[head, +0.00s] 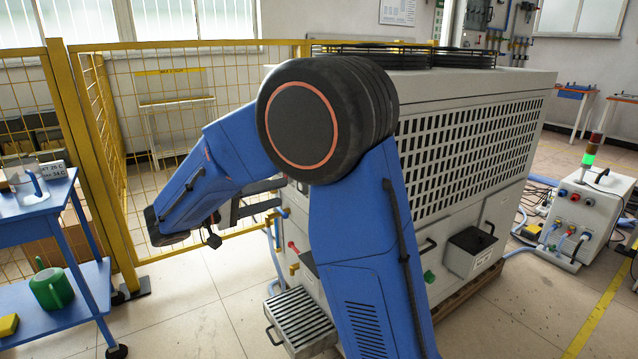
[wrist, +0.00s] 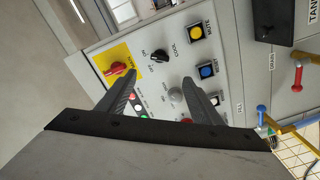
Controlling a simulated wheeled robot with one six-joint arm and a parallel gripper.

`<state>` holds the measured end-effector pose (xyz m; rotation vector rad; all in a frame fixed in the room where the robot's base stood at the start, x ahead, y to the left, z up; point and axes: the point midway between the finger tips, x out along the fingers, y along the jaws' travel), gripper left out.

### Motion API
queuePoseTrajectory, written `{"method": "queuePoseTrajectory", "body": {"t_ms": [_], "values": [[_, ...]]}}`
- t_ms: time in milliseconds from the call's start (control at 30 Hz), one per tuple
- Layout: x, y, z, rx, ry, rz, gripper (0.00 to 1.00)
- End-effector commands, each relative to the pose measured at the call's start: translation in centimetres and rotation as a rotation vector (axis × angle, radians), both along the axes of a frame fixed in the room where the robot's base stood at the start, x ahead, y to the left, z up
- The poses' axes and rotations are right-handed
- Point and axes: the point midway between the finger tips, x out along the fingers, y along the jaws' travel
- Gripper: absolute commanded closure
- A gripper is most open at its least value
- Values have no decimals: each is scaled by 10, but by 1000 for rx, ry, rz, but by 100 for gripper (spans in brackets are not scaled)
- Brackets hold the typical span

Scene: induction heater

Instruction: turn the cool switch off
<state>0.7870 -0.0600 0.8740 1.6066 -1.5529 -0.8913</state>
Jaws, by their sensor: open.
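The cool switch (wrist: 160,56) is a small black rotary knob on the light grey control panel (wrist: 125,42), with a COOL label beside it and small ON and OFF marks around it. I cannot tell clearly which mark it points to. My gripper (wrist: 158,82) is open and empty in the wrist view, its two dark fingers pointing at the panel. The knob shows just beyond the fingertips, between their lines, apart from them. In the head view my gripper (head: 280,194) is at the left end of the large grey machine (head: 470,88); the panel is hidden there.
A red knob on a yellow plate (wrist: 117,71) lies close left of the cool switch. Yellow (wrist: 195,32) and blue (wrist: 207,70) buttons are on the right. A grey knob (wrist: 176,95) is between the fingers. Red (wrist: 298,75) and blue valve handles stick out. A yellow fence (head: 190,45) stands behind my arm.

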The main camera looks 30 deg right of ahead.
Motion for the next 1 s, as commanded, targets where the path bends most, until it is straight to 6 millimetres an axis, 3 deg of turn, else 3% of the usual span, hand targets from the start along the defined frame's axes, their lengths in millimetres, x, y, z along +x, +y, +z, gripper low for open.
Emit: {"method": "queuePoseTrajectory", "body": {"t_ms": [700,1000], "values": [[3,-122,0,2,3,-4,41],[4,-157,0,3,2,-3,41]]}}
